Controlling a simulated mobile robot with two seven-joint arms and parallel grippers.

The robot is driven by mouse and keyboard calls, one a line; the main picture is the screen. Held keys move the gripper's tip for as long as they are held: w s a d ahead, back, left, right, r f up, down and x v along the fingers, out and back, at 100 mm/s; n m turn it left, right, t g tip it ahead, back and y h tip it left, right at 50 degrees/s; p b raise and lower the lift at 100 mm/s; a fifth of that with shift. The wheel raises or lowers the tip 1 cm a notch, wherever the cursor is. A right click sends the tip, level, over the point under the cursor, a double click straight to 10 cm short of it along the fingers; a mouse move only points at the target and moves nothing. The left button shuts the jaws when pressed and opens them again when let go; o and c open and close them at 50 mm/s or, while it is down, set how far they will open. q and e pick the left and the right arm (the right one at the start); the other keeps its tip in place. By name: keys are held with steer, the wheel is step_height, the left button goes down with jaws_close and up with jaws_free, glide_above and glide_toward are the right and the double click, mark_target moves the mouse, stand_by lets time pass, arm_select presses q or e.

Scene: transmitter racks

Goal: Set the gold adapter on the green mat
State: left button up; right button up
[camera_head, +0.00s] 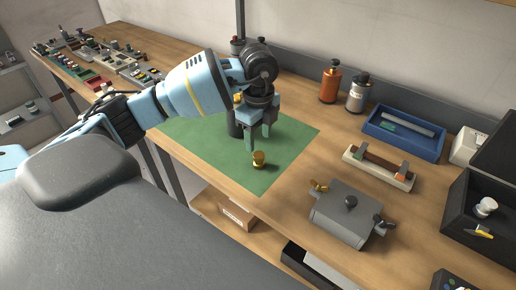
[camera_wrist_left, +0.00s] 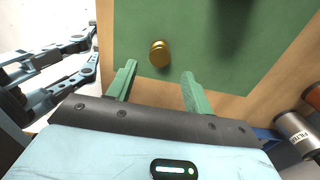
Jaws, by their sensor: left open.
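The gold adapter (camera_head: 259,159) is a small gold cylinder standing on the green mat (camera_head: 208,150), near the mat's front right part. It also shows in the left wrist view (camera_wrist_left: 160,53), just beyond the gap between my fingertips. My left gripper (camera_head: 258,141) is open, its green fingers pointing down over the mat. The adapter is apart from both fingers and nothing is between them. In the left wrist view my left gripper (camera_wrist_left: 159,72) has one finger on each side of the adapter's line.
A grey box with side fittings (camera_head: 346,212) stands right of the mat. Behind it are a cream holder (camera_head: 379,167), a blue tray (camera_head: 405,133), and an orange bottle (camera_head: 330,82) beside a silver one (camera_head: 357,92). Bare mat surrounds the adapter.

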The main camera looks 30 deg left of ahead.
mark_target(258, 155)
arm_select(q)
steer(key=shift+r, duration=2.3)
